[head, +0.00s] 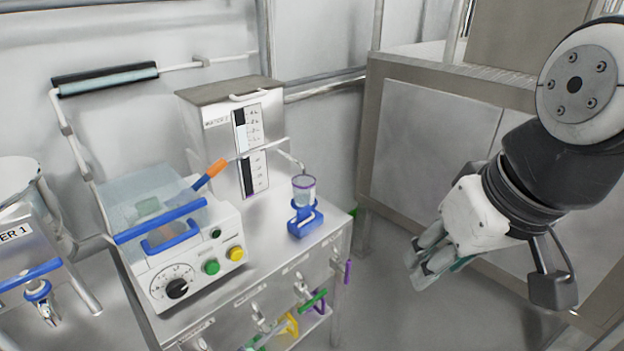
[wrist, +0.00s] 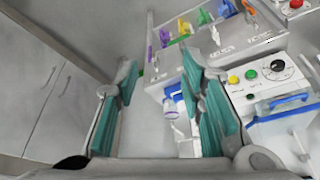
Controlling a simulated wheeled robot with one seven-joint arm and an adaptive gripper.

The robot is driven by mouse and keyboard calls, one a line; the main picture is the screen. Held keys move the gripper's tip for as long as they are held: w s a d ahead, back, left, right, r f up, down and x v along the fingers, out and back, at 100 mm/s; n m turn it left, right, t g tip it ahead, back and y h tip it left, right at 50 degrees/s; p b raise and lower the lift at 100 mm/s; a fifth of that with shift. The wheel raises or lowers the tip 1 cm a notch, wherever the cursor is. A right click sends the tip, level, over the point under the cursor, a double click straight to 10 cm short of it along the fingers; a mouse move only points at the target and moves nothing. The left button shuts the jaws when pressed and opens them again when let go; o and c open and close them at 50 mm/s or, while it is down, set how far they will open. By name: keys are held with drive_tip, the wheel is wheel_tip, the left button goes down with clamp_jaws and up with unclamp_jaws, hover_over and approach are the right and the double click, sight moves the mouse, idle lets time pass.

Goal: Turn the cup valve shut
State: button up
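A clear cup (head: 303,188) with a purple rim sits in a blue stand (head: 305,222) on the steel cart, below a thin bent spout. A lever with an orange end (head: 217,167) stands at the pipe left of the spout. In the wrist view my gripper (wrist: 160,88) is open and empty.
A white control box (head: 195,255) with a dial, buttons and clear lid stands on the cart. A steel tank (head: 235,130) with level gauges stands behind it. A grey cabinet (head: 425,140) is at the back right. Floor between cart and gripper is clear.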

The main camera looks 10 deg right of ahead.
drive_tip(key=w+f+n+y+b, duration=0.25)
drive_tip(key=w+f+b, duration=0.85)
drive_tip(key=w+f, duration=0.55)
drive_tip(key=n+b, duration=0.4)
drive_tip(key=b, duration=0.6)
approach(349, 267)
drive_tip(key=b+x, duration=0.2)
drive_tip(key=x, duration=0.3)
drive_tip(key=b+x, duration=0.2)
drive_tip(key=x, duration=0.4)
drive_tip(key=shift+w+d+f, duration=0.1)
drive_tip(key=shift+w+d, duration=0.1)
drive_tip(key=shift+w, duration=0.1)
drive_tip(key=shift+c, duration=0.5)
drive_tip(key=shift+h, duration=0.25)
clamp_jaws()
